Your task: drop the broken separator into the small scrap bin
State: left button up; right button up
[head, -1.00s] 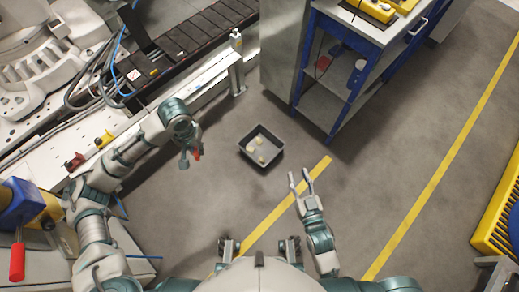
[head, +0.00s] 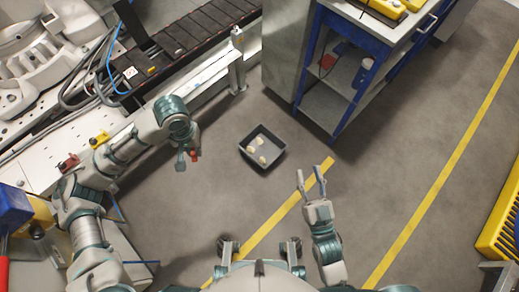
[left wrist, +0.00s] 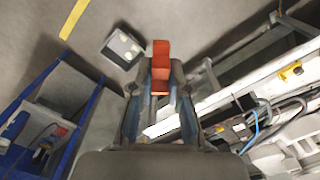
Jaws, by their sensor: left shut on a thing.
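The broken separator is a small orange-red piece; in the left wrist view it (left wrist: 160,66) stands between the fingertips of my left gripper (left wrist: 158,95). In the head view my left gripper (head: 187,158) is shut on it, and only a bit of red (head: 194,155) shows. The small scrap bin (head: 244,152) is a dark open box on the floor with a few pale pieces inside. It also shows in the left wrist view (left wrist: 109,53). My left gripper is to the left of the bin and apart from it. My right gripper (head: 315,180) is open and empty, right of and nearer than the bin.
A blue-framed cart (head: 345,110) with shelves stands at the upper right. A conveyor (head: 190,40) and white machine frame run along the upper left. A yellow rack (head: 500,230) is at the right edge. The floor around the bin is clear.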

aim_at(258, 154)
jog(key=i+j+z, duration=0.1)
jog(key=i, duration=0.3)
jog(key=i+j+z, duration=0.1)
jog(key=i, duration=0.3)
jog(key=i+j, duration=0.3)
jog(key=i+z, duration=0.1)
jog(key=z, duration=1.05)
